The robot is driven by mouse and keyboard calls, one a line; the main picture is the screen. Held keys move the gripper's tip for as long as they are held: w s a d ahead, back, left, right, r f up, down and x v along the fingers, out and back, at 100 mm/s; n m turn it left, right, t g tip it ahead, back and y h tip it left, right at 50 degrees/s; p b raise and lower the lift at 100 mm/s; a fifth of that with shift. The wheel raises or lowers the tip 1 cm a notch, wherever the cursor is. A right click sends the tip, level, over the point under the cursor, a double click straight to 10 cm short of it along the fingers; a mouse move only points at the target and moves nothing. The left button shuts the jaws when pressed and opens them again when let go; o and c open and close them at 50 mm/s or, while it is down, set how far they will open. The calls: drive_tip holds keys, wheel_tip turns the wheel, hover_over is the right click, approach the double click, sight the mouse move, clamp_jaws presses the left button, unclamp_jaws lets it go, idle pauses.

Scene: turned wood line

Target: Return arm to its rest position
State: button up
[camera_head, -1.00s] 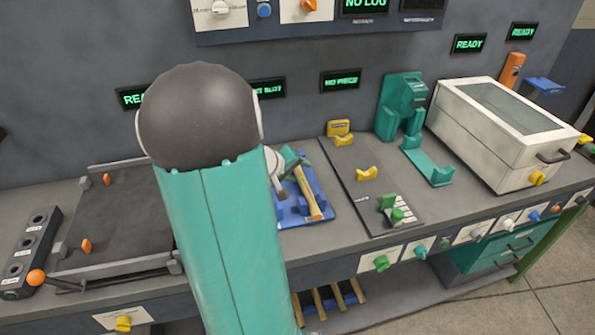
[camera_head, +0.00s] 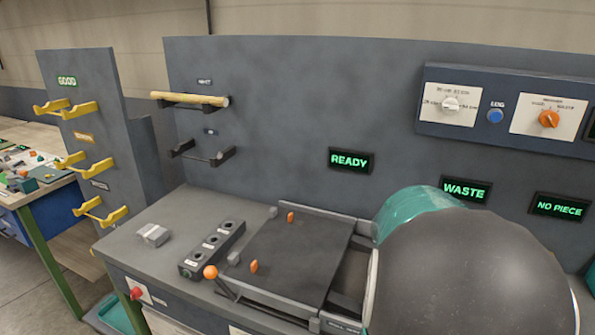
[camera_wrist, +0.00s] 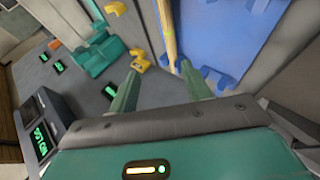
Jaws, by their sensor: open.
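My gripper (camera_wrist: 158,88) shows in the wrist view with its two green fingers apart and nothing between the tips. Beyond them a pale wooden piece (camera_wrist: 166,32) lies on a blue fixture (camera_wrist: 228,38); it appears apart from the fingers. In the head view my own arm, a large dark joint with a teal link, fills the lower right. It hides my gripper and the bench behind it.
A light wooden rod (camera_head: 192,99) rests on the upper wall rack. A dark flat tray (camera_head: 290,255) with orange tabs, a block with round holes (camera_head: 212,248) and a grey block (camera_head: 153,235) sit on the bench. Yellow sorting hooks (camera_head: 88,165) stand left.

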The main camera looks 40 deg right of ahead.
drive_tip(key=w+a+r+n+t+y, duration=0.1)
drive_tip(key=w+a+n+t+y, duration=0.2)
drive_tip(key=a, duration=0.7)
drive_tip(key=w+a+r+n+t, duration=0.1)
drive_tip(key=w+a+r+t, duration=0.1)
drive_tip(key=w+a, duration=0.5)
drive_tip(key=w+a+r+n+t+y, duration=0.1)
drive_tip(key=w+a+n+t+y, duration=0.15)
drive_tip(key=a, duration=0.95)
drive_tip(key=s+a+r+n+t+y, duration=0.1)
drive_tip(key=a+n+t+y, duration=0.2)
drive_tip(key=a, duration=1.1)
drive_tip(key=shift+s+a+r, duration=0.15)
drive_tip(key=shift+s+r, duration=0.25)
drive_tip(key=shift+n, duration=0.25)
drive_tip(key=shift+c, duration=1.3)
drive_tip(key=shift+d, duration=0.2)
